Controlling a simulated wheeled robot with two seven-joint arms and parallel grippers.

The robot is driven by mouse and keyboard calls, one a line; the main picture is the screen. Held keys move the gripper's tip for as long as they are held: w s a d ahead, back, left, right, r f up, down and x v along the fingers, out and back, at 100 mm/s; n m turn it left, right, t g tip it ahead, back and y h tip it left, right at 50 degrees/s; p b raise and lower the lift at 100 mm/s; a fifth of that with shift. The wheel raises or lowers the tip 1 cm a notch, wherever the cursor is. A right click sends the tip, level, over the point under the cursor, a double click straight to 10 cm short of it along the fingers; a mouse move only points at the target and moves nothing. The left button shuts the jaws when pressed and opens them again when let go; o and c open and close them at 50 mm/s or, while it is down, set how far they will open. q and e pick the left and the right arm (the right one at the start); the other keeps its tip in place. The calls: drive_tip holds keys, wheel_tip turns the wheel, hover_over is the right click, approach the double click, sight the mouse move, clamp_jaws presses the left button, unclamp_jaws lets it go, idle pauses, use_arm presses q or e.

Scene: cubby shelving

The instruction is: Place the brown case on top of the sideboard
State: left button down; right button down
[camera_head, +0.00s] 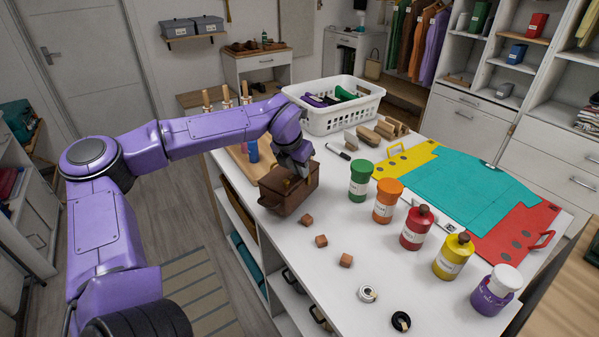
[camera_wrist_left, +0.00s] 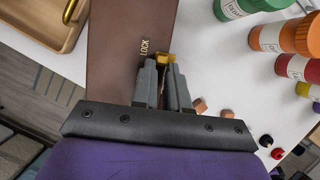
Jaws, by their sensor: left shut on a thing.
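The brown case (camera_head: 290,188) is a dark box at the left edge of the white-topped island (camera_head: 330,215). I cannot tell whether it rests on the top or hangs just above it. My left gripper (camera_head: 297,163) is over the case, shut on its upper part. In the left wrist view the fingers (camera_wrist_left: 165,72) close at a gold fitting (camera_wrist_left: 165,58) beside the lettering on the case (camera_wrist_left: 120,45). A low white cabinet (camera_head: 262,62) stands against the back wall; which unit is the sideboard is not clear. My right gripper is not in view.
A white basket (camera_head: 335,115) of items stands behind the case. Several paint bottles, such as a green one (camera_head: 360,180), stand to its right. Small wooden blocks (camera_head: 321,241) lie in front. A wooden tray (camera_head: 243,165) lies behind left. Open floor (camera_head: 185,200) is at left.

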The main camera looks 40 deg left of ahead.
use_arm(q)
wheel_tip(320, 180, down, 2)
drive_tip(key=shift+f, duration=0.25)
drive_tip(key=c, duration=1.1)
unclamp_jaws()
drive_tip(key=shift+s, duration=0.1)
drive_tip(key=shift+c, duration=0.2)
drive_tip(key=shift+r, duration=0.1)
drive_tip(key=b+v, duration=0.1)
drive_tip(key=v, duration=1.1)
drive_tip(key=shift+d, duration=0.1)
